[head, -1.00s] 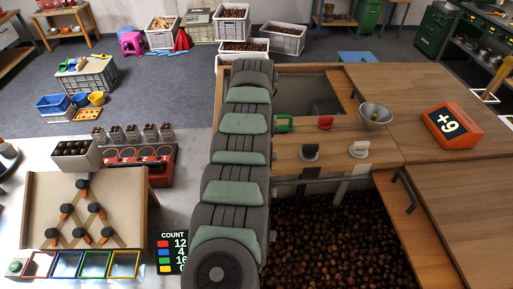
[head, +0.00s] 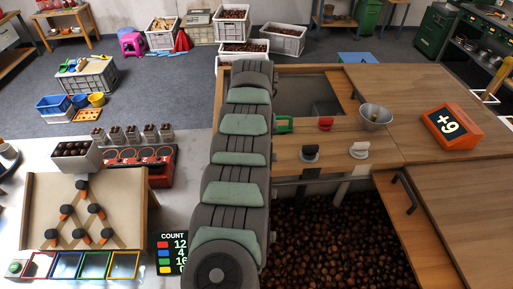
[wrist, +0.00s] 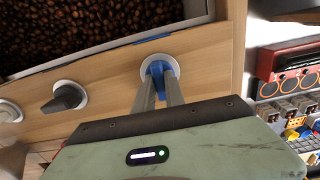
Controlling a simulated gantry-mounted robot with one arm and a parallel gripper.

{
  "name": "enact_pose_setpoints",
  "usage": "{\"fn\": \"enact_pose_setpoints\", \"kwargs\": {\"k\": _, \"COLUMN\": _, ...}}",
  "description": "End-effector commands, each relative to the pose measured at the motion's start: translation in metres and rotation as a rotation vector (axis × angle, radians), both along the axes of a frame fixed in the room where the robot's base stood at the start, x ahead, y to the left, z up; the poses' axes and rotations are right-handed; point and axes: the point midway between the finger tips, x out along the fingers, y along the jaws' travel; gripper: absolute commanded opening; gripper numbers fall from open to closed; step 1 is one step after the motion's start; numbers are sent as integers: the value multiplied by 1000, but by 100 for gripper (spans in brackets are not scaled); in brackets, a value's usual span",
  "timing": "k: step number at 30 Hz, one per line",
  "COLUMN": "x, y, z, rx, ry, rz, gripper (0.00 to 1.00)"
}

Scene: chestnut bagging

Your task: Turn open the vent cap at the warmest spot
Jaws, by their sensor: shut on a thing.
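My gripper (wrist: 160,84) is shut on the handle of a blue vent cap (wrist: 157,68), set in a white ring on the wooden panel in the wrist view. The two fingers stand either side of the handle. Beside it are a black cap (wrist: 68,97) and a white cap (wrist: 10,112) at the left edge. In the head view the black cap (head: 310,153) and white cap (head: 359,150) are on the panel, while my arm hides the blue cap and the gripper. An orange display (head: 452,127) reads +9.
The bin of chestnuts (head: 400,185) adjoins the panel. A metal cup (head: 375,114), a red piece (head: 325,123) and a green piece (head: 284,124) stand behind the caps. On the left are a peg board (head: 120,200) and a count display (head: 172,252).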

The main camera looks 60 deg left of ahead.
Motion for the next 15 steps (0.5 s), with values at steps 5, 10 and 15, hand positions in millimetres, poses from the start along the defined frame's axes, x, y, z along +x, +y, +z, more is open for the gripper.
{"fn": "enact_pose_setpoints", "kwargs": {"k": 5, "x": 0, "y": 0, "z": 0, "rx": 0, "ry": 0, "rz": -1, "gripper": 25}}
{"fn": "enact_pose_setpoints", "kwargs": {"k": 10, "x": 0, "y": 0, "z": 0, "rx": 0, "ry": 0, "rz": -1, "gripper": 36}}
{"fn": "enact_pose_setpoints", "kwargs": {"k": 15, "x": 0, "y": 0, "z": 0, "rx": 0, "ry": 0, "rz": -1, "gripper": 36}}
